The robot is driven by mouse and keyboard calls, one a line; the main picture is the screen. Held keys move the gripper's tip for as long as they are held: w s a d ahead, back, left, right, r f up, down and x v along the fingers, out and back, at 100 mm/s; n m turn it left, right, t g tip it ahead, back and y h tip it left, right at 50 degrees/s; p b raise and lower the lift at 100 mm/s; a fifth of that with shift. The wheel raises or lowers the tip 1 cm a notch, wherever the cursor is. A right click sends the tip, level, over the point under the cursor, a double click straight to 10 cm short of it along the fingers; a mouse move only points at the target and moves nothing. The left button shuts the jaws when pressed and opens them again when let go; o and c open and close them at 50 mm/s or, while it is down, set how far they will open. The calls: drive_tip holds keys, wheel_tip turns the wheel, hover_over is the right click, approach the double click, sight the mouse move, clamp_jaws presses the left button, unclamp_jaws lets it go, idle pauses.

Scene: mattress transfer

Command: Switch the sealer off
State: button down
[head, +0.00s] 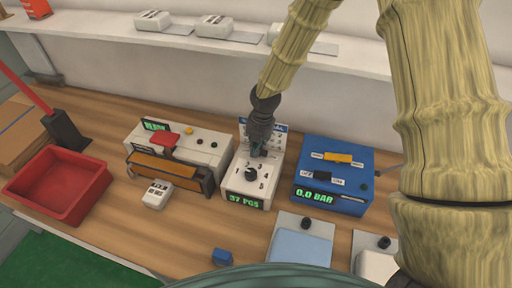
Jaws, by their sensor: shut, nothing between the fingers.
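A narrow white box (234,182) with a black dial (251,173) and a green display reading "37 PGS" stands mid-table. A blue sign (279,128) at its back is partly hidden. My gripper (258,151) is shut and empty, pointing down over the back part of this box; whether it touches a control there I cannot tell. To the left, a white machine (212,136) has a brown bar (162,168), a red lever (163,140), coloured buttons and a green display. It looks like a bar sealer, but no label naming it is readable.
A blue box (347,201) reading "0.0 BAR" stands close on the right, with yellow and black switches. A red tray (98,186) is at left. A small white block (156,195), a blue block (222,257) and a light-blue pad (298,247) lie in front. A shelf (100,34) runs behind.

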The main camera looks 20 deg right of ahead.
drive_tip(key=shift+w+a+f+h, duration=0.1)
drive_tip(key=shift+w+f+h, duration=0.05)
drive_tip(key=shift+f+h, duration=0.15)
drive_tip(key=shift+s+d+r, duration=0.1)
drive_tip(key=shift+s+d, duration=0.1)
drive_tip(key=shift+d, duration=0.05)
drive_tip(key=shift+s+d+r+p, duration=0.1)
drive_tip(key=shift+s+d+p, duration=0.2)
drive_tip(key=shift+d+p, duration=0.15)
idle(0.3)
drive_tip(key=r+p, duration=0.3)
drive_tip(key=r, duration=0.1)
drive_tip(key=shift+w+a+r+p, duration=0.1)
drive_tip(key=shift+w+a+p, duration=0.05)
drive_tip(key=shift+a+p, duration=0.15)
drive_tip(key=shift+w, duration=0.1)
wheel_tip(320, 180, up, 10)
drive_tip(key=b, duration=0.3)
drive_tip(key=shift+w+a+b, duration=0.3)
drive_tip(key=shift+a+b, duration=0.1)
drive_tip(key=shift+a, duration=0.05)
drive_tip(key=shift+f, duration=0.2)
